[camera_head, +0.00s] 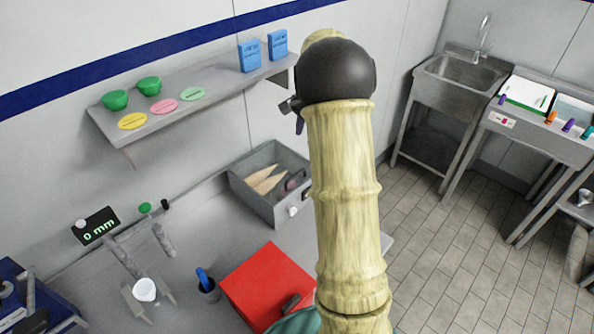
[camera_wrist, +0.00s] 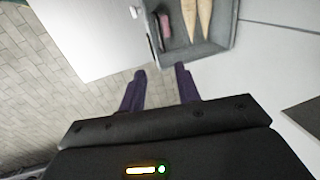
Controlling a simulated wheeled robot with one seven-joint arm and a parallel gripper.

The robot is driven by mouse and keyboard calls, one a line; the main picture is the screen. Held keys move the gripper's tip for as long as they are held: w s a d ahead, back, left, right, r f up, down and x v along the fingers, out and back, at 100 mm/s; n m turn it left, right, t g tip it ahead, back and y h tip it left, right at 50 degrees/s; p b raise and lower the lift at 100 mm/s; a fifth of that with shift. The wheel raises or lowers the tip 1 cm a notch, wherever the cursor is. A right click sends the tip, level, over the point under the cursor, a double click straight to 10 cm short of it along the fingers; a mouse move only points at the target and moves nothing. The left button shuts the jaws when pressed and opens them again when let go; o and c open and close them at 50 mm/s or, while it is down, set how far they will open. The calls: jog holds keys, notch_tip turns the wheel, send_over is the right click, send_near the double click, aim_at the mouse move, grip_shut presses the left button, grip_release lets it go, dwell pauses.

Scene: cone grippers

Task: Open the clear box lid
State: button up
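A grey open-topped box (camera_head: 244,184) stands on the counter in the head view, with pale cone shapes (camera_head: 266,180) inside. I cannot make out a clear lid on it. The box also shows at the top of the wrist view (camera_wrist: 212,47), holding the pale cones (camera_wrist: 197,16) and a pinkish item (camera_wrist: 165,25). A white knob (camera_head: 293,211) sits on its near side. My gripper (camera_wrist: 160,70) has two dark purple fingers spread apart with nothing between them, short of the box. In the head view my arm hides most of the gripper.
A red block (camera_head: 265,284), a dark cup (camera_head: 208,291) and a small white bowl (camera_head: 145,290) stand on the counter. A shelf (camera_head: 200,88) with green bowls and blue packs hangs above. A sink (camera_head: 460,76) stands right; tiled floor lies between.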

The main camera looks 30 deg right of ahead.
aim_at(297, 175)
jog(key=shift+f, duration=0.15)
jog(key=w+f+p, duration=0.1)
jog(key=f, duration=0.4)
jog(key=w+f+p, duration=0.1)
jog(key=f+p, duration=0.1)
jog(key=f, duration=0.4)
jog(key=w+a+f+p, duration=0.1)
jog(key=f, duration=0.4)
jog(key=shift+w+a+f+p, duration=0.1)
jog(key=shift+f+p, duration=0.25)
jog(key=shift+f, duration=0.05)
jog(key=shift+c, duration=0.2)
grip_shut()
